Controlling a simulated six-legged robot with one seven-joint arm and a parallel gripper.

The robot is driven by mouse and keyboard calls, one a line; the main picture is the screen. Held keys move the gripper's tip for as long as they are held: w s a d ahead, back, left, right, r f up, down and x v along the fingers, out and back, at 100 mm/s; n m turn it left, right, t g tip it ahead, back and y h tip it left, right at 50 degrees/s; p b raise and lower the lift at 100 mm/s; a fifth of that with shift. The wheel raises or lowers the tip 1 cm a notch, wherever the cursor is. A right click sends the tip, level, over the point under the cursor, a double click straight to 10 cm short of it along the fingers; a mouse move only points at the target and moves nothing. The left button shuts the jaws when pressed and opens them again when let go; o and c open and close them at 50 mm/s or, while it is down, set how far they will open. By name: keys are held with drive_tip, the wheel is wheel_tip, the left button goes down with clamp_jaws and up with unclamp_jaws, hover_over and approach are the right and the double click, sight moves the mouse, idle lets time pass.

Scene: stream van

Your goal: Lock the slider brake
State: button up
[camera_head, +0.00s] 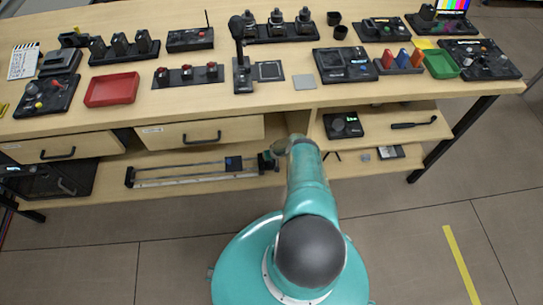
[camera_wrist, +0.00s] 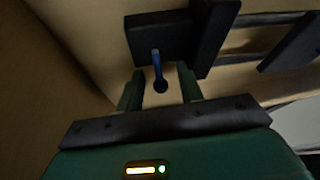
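The slider (camera_head: 190,172) lies on the lower shelf, with two rails and a black carriage (camera_head: 233,163) near its right end. In the wrist view, a blue brake lever (camera_wrist: 157,62) with a dark rounded tip sticks out from a black block (camera_wrist: 150,35) of the slider. My gripper (camera_wrist: 160,80) is open, with its green fingers either side of the lever's tip and gaps showing on both sides. In the head view my gripper (camera_head: 268,160) is at the slider's right end, small and partly hidden by my arm.
Drawers with black handles (camera_head: 202,137) hang just above the shelf. The tabletop (camera_head: 150,105) above holds a red tray (camera_head: 112,89) and several devices. To the right, another shelf holds a black device (camera_head: 343,126). The floor in front is clear.

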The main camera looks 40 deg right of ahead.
drive_tip(key=shift+s+r, duration=0.1)
clamp_jaws()
drive_tip(key=shift+s+a+f+t+h, duration=0.15)
drive_tip(key=shift+s+a+t+h, duration=0.25)
drive_tip(key=shift+t+h, duration=0.45)
drive_tip(key=shift+s+a+f+t+h, duration=0.15)
drive_tip(key=shift+s+a+t+h, duration=0.25)
drive_tip(key=shift+t, duration=0.75)
drive_tip(key=shift+s+d+t+h, duration=0.15)
drive_tip(key=shift+s+t+h, duration=0.1)
drive_tip(key=shift+t, duration=0.15)
